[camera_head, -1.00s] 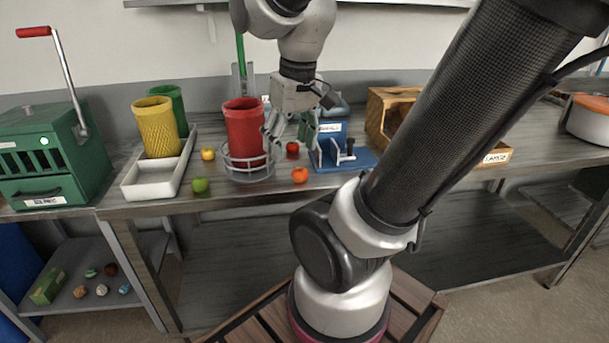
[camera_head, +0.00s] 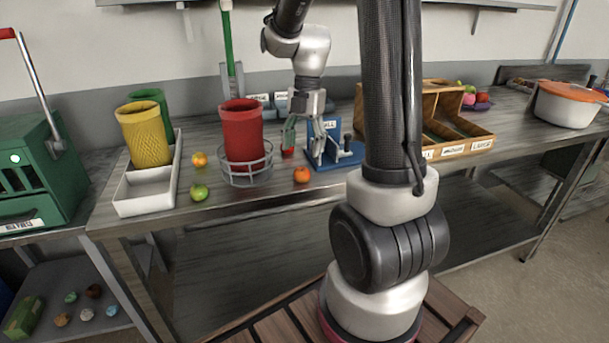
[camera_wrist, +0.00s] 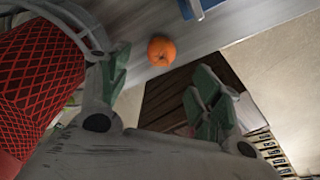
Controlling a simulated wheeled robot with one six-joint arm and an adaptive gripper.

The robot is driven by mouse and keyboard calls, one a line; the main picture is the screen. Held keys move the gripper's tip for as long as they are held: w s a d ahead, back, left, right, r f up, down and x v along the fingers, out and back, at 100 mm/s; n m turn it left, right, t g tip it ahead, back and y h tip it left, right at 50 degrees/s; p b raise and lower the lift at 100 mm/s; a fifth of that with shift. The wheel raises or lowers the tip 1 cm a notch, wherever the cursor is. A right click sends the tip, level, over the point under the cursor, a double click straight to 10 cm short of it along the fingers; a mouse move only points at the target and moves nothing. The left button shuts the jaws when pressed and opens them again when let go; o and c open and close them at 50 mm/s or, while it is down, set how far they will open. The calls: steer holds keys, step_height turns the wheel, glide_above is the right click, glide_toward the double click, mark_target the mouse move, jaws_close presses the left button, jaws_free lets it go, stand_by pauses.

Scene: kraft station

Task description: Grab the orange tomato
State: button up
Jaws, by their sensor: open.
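The orange tomato (camera_head: 301,174) lies on the grey table near its front edge, right of the wire ring around the red mesh cup (camera_head: 241,132). My gripper (camera_head: 304,147) is open and points down, just behind and above the orange tomato, between the red cup and the blue stand (camera_head: 337,157). In the wrist view the orange tomato (camera_wrist: 161,51) shows whole, beyond the gap between the open fingertips (camera_wrist: 162,82), and nothing is between the fingers. A red tomato (camera_head: 287,153) sits farther back, partly hidden by a finger.
The red cup in its wire ring stands close to my gripper's left finger. A yellow tomato (camera_head: 199,160) and a green one (camera_head: 199,192) lie left of it, beside a white tray (camera_head: 147,196). A wooden bin (camera_head: 452,128) stands right. The table front between them is clear.

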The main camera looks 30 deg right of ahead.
mark_target(302, 168)
steer(key=f, duration=0.7)
steer(key=shift+s+a+f, duration=0.2)
steer(key=shift+a+f, duration=0.05)
steer(key=shift+a, duration=0.05)
steer(key=c, duration=1)
